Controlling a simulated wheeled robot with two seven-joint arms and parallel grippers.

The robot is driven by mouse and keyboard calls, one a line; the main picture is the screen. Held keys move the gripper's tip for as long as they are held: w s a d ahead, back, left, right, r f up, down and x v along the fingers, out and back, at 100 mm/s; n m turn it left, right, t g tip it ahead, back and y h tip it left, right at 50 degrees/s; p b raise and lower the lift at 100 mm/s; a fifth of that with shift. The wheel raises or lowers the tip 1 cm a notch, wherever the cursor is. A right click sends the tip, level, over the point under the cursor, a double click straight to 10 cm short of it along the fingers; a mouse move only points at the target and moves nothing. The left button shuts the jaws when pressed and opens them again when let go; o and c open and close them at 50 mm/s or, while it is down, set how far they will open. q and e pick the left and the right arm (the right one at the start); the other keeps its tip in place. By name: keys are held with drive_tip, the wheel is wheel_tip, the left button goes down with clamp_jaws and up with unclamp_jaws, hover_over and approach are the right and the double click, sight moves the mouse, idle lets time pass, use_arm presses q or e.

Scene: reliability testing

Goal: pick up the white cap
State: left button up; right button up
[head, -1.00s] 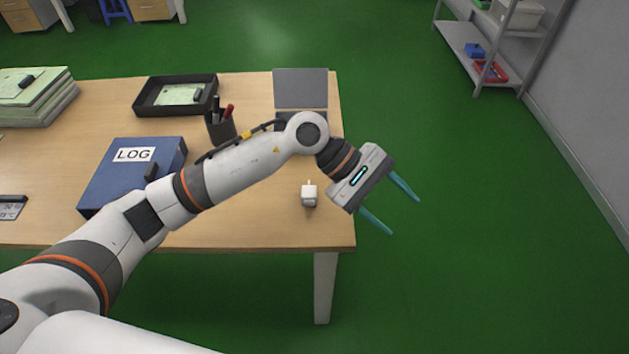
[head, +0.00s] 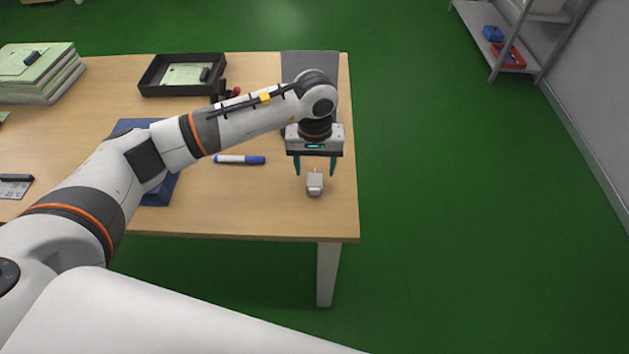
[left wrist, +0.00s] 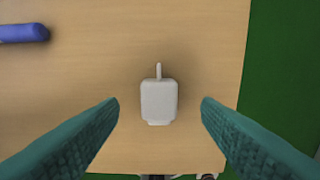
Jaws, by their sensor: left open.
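The white cap (head: 314,184) is a small, blocky white piece with a thin stem on its far side. It lies on the table (head: 240,205) near its right end. My left gripper (head: 315,171) points down above the table with its two teal fingers open, just behind or over the cap; the exact height is hard to tell. In the left wrist view the white cap (left wrist: 158,101) shows between the open fingers of the left gripper (left wrist: 160,102), with a gap on both sides. My right gripper is not in view.
A white and blue marker (head: 239,160) lies left of the cap. My arm partly covers a blue log binder (head: 158,190) and a pen cup. A black tray (head: 180,75) and stacked folders (head: 38,75) stand farther back. The table's right edge is close to the cap.

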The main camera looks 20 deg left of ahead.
sight(314, 178)
use_arm(q)
wheel_tip(314, 178, down, 4)
drive_tip(key=shift+w+a+f+p, duration=0.1)
drive_tip(key=shift+f+p, duration=0.15)
drive_tip(key=shift+p, duration=0.1)
drive_tip(key=c, duration=1)
drive_tip(key=shift+c, duration=0.2)
